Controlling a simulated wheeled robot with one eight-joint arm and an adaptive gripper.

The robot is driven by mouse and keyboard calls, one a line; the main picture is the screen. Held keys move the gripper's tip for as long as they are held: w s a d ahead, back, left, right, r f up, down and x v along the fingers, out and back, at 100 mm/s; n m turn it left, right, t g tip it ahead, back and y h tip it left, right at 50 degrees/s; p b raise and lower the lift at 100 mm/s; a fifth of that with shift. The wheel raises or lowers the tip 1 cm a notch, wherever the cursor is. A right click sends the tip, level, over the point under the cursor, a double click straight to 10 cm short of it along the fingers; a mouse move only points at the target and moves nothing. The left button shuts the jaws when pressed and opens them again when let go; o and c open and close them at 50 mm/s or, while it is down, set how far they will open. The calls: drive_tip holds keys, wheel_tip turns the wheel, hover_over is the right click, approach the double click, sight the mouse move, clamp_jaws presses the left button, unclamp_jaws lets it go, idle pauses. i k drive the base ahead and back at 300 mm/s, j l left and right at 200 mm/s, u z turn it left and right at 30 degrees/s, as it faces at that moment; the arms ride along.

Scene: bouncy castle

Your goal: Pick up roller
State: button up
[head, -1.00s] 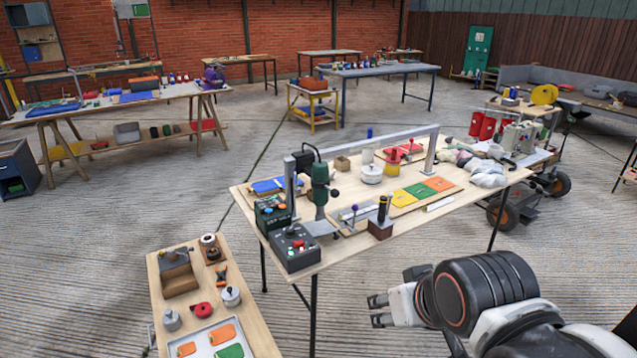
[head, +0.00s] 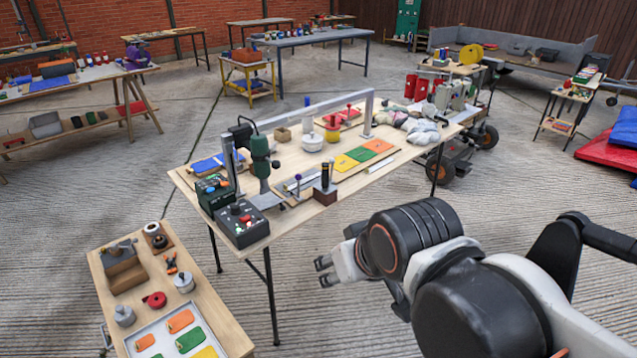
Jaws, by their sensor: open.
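No roller can be made out for certain. On the middle table (head: 230,290) small tools stand in front of a grey metal arch (head: 300,110).
A green press (head: 261,160) and a black control box (head: 241,224) stand at the table's left end. A low side table (head: 228,318) with a white tray and pots is at front left. Red and blue mats (head: 608,152) lie at right. Floor between is clear.

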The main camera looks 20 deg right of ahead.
sight(324, 186)
drive_tip(key=i+z, duration=0.25)
drive_tip(key=i, duration=0.45)
drive_tip(key=i+z, duration=0.3)
drive_tip(key=i, duration=0.45)
drive_tip(key=j, duration=0.1)
